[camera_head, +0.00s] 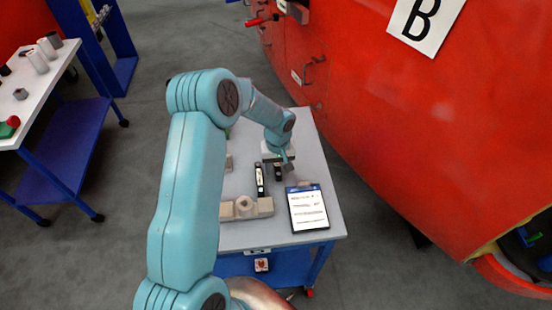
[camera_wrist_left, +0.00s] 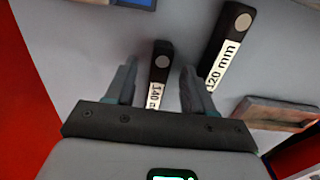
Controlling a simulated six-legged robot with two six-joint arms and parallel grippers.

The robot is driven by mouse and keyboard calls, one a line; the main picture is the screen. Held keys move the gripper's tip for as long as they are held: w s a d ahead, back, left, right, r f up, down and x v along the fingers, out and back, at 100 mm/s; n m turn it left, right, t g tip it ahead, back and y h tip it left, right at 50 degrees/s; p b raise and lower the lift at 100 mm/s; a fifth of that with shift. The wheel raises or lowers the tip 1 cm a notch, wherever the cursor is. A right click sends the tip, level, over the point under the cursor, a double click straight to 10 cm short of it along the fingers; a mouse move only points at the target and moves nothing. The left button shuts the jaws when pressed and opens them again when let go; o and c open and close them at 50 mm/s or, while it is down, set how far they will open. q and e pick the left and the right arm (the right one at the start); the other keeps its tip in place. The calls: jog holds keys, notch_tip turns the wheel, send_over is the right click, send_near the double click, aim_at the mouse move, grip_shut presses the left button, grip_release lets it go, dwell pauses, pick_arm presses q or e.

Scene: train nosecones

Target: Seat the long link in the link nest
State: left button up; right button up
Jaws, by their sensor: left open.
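The long link, a black bar labelled 140 mm, lies on the grey table; it shows in the left wrist view (camera_wrist_left: 162,62) and partly under my gripper in the head view (camera_head: 278,172). My left gripper (camera_head: 286,162) is open over it; in the left wrist view its fingertips (camera_wrist_left: 159,72) stand on either side of the bar. I cannot tell how high they are above the table. A shorter-labelled black link, 120 mm (camera_wrist_left: 228,45), lies beside it and also shows in the head view (camera_head: 260,180). I cannot tell which tan block is the link nest.
A clipboard (camera_head: 308,209) lies at the near right. The big red nosecone (camera_head: 400,120) borders the table's right side.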

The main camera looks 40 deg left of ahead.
pick_arm(q)
jog(key=shift+f, duration=0.15)
jog(key=shift+d, duration=0.1)
grip_shut()
jog(key=shift+r, duration=0.65)
notch_tip(320, 180, up, 19)
jog(key=b, duration=0.3)
